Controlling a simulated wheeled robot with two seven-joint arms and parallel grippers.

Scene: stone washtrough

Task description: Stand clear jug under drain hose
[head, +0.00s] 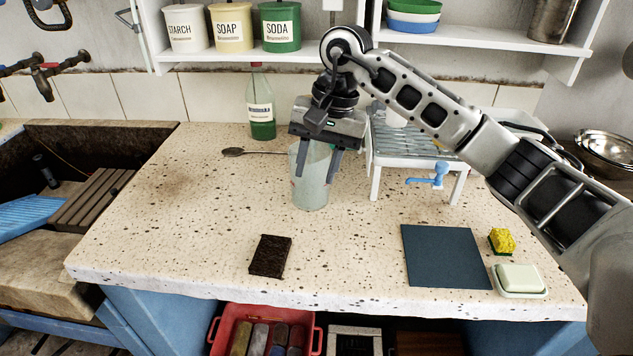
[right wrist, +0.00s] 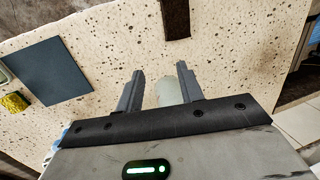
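The clear jug (head: 311,185), pale and see-through, stands upright on the speckled stone counter in the middle of the head view. My right gripper (head: 318,160) is over it, pointing down, with its fingers at the jug's upper part. In the right wrist view the fingers (right wrist: 160,85) are apart with the pale jug (right wrist: 170,91) between them, and bare counter shows between the jug and the left finger. I cannot make out a drain hose for sure; a blue tap-like spout (head: 430,177) sticks out from the white drainer stand (head: 374,180) to the right. My left gripper is out of view.
A brown block (head: 270,256), a dark blue mat (head: 445,257), a yellow sponge (head: 502,240) and a soap dish (head: 520,281) are nearer the front. The stone sink (head: 150,135) is left.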

